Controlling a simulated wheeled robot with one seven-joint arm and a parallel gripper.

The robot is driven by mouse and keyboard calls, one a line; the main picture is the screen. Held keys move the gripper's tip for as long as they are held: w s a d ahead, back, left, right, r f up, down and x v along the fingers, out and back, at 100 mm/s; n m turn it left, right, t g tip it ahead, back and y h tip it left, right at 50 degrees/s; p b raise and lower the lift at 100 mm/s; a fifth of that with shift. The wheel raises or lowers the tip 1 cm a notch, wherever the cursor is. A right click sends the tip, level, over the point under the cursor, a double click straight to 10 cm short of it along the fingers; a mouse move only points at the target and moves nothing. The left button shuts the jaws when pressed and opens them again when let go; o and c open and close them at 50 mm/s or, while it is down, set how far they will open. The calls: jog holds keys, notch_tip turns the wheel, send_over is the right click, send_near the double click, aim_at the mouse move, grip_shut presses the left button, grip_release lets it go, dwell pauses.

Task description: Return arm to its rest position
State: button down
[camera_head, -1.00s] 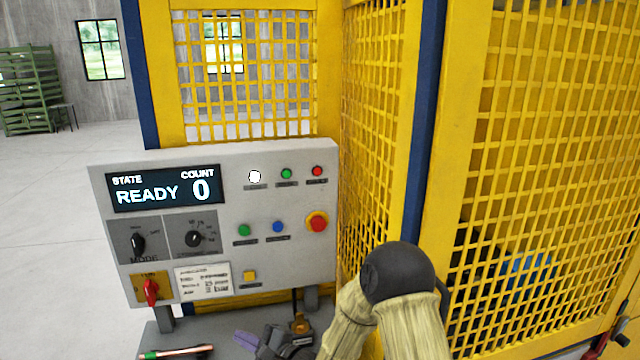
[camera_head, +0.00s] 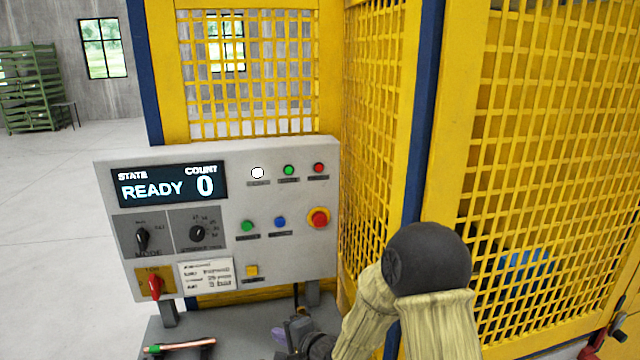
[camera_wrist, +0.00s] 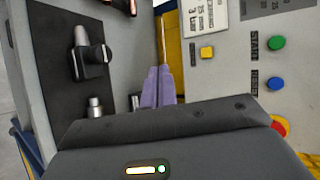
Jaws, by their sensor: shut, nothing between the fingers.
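My arm (camera_head: 428,262), with its dark joint and pale cream links, reaches in from the lower right of the head view. My gripper (camera_head: 279,337) is low in front of the control panel (camera_head: 325,250), partly cut off by the bottom edge. In the wrist view, the purple fingers of my gripper (camera_wrist: 158,72) are together with nothing between them. A copper tube (camera_head: 185,345) with a green end lies on the grey ledge (camera_head: 160,330), left of my gripper and apart from it.
Yellow mesh guarding (camera_head: 540,130) with a blue post (camera_head: 425,120) stands close behind and right of my arm. The panel carries buttons, a red emergency stop (camera_head: 318,217) and a display reading READY 0 (camera_head: 168,187). Open floor (camera_head: 50,220) lies to the left.

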jog(key=s+d+r+n+g+h, duration=0.15)
jog(key=s+d+n+h, duration=0.35)
jog(key=d, duration=0.6)
jog(key=s+d+r+n+g+h, duration=0.1)
jog(key=s+d+n+g+h, duration=0.2)
jog(key=s+d, duration=0.55)
jog(key=s+d+r+n+g+h, duration=0.1)
jog(key=s+d+n+g, duration=0.1)
jog(key=s+d, duration=0.3)
jog(key=shift+s, duration=1)
